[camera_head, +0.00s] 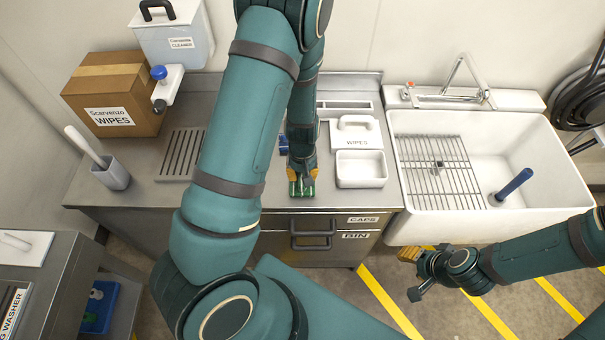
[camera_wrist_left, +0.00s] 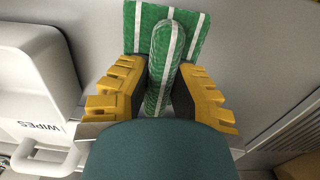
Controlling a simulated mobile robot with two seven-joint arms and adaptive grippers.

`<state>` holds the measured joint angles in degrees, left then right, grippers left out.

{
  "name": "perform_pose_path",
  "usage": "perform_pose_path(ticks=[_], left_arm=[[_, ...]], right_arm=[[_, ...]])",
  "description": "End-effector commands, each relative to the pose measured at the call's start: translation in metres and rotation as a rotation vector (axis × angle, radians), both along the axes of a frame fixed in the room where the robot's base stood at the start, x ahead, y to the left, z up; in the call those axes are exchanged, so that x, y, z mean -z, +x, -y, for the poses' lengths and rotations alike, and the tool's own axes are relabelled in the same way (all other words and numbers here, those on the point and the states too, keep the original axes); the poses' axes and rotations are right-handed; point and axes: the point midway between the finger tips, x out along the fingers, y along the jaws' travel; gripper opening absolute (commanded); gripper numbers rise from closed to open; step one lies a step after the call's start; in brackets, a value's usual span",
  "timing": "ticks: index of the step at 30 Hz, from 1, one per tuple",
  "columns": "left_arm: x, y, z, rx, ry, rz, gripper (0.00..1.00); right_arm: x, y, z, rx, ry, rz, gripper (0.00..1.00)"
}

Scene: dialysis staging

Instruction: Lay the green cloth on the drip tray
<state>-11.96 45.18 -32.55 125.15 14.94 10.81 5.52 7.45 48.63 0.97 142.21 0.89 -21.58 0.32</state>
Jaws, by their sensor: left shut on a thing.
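The green cloth (camera_head: 309,190) has white stripes and shows near the counter's front edge, mostly under my left gripper (camera_head: 301,184). In the left wrist view the left gripper (camera_wrist_left: 165,95) is shut on a raised fold of the cloth (camera_wrist_left: 163,55), with a flatter part spread behind it. I cannot tell whether the cloth touches the counter. The slotted drip tray (camera_head: 181,154) lies on the counter further left, partly hidden by my left arm. My right gripper (camera_head: 425,272) is low at the right, in front of the sink, away from the cloth; its jaw opening is unclear.
A white wipes box (camera_head: 359,169) stands close to the right of the left gripper. A cardboard box (camera_head: 118,100), a grey cup with a white handle (camera_head: 115,174) and a blue-knobbed device (camera_head: 167,85) stand around the tray. The sink (camera_head: 540,160) is at the right.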

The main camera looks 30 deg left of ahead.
Motion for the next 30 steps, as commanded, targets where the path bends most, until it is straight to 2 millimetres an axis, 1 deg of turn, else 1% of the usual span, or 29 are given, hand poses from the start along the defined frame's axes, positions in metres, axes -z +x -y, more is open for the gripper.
perform_pose_path(ticks=[6,10,11,12,13,23,26,29,30], left_arm=[[-0.001,0.001,0.0,0.0,0.0,0.001,0.0],[0.003,0.0,0.0,0.0,0.0,0.001,0.0],[0.003,0.0,0.0,0.0,0.0,0.001,0.27],[0.003,0.0,0.0,0.0,0.0,0.001,0.41],[0.002,0.0,0.0,0.001,0.0,0.001,0.44],[0.0,0.0,0.0,0.0,0.0,0.001,0.44],[-0.008,0.001,0.0,0.001,0.0,0.004,0.44],[-0.024,0.001,0.001,0.002,0.0,0.005,0.44],[-0.033,0.001,0.001,0.002,0.0,0.005,0.44]], right_arm=[[0.0,0.0,0.0,0.0,0.0,0.0,0.47],[0.003,0.0,0.0,-0.001,0.0,0.0,0.47],[0.003,0.0,0.0,-0.001,0.0,0.0,0.47],[0.002,0.0,0.0,-0.001,0.0,-0.001,0.47],[0.002,0.0,0.0,-0.001,0.0,-0.001,0.47],[0.0,0.0,0.0,-0.001,0.0,0.0,0.47],[-0.003,0.0,0.0,0.0,0.0,0.001,0.47],[-0.008,0.0,0.0,0.0,0.001,0.0,0.47],[-0.01,0.0,0.0,0.0,0.002,0.0,0.47]])
